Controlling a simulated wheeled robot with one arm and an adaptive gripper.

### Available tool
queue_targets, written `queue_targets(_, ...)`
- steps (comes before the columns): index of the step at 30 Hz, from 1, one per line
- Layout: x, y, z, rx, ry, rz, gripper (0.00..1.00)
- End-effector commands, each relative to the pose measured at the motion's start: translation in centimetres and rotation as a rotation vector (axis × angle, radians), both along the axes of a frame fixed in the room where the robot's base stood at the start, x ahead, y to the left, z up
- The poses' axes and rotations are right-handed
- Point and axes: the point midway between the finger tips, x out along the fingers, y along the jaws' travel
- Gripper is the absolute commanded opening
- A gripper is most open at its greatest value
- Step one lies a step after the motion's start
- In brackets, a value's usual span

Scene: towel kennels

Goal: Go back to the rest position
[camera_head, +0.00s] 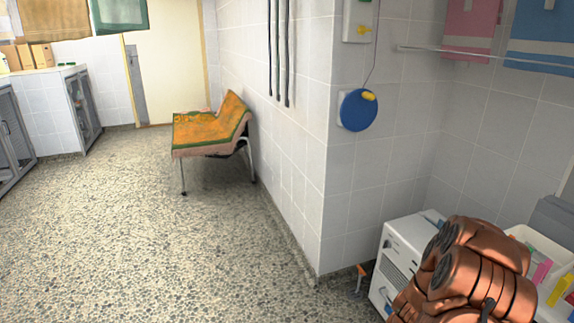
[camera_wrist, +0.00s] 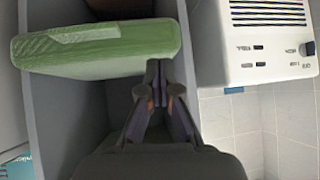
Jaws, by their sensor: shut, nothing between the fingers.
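In the wrist view my gripper (camera_wrist: 158,78) is shut, with nothing between its fingers. Its fingertips lie close to the lower right edge of a green block-like thing (camera_wrist: 80,52), perhaps a folded towel, with a pale patch on it. I cannot tell whether they touch. The green thing lies across the top of a grey open-topped container (camera_wrist: 37,115). In the head view my copper-coloured arm fills the lower right, and my gripper is not in view.
A white appliance (camera_head: 398,262) stands beside my arm; it also shows in the wrist view (camera_wrist: 262,40). A white bin (camera_head: 535,243) with coloured items is at the right. An orange-covered chair (camera_head: 207,130) stands by the tiled wall. The speckled floor (camera_head: 150,235) at left is clear.

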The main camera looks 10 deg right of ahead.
Motion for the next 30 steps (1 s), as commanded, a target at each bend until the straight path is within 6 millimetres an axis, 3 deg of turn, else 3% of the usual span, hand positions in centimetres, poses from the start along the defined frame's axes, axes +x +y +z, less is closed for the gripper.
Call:
queue_targets(1,2.0,1.5,1.0,0.037,-0.022,0.049,0.0)
queue_targets(6,6.8,7.4,3.4,0.18,-0.049,0.215,0.0)
queue_targets(12,10.1,15.2,7.0,0.327,-0.036,0.425,0.0)
queue_targets(15,10.6,19.1,8.8,0.393,-0.008,0.531,0.0)
queue_targets(23,8.6,28.4,13.7,0.527,0.116,0.794,0.0)
queue_targets(30,3.1,34.6,17.8,0.605,0.296,1.004,0.0)
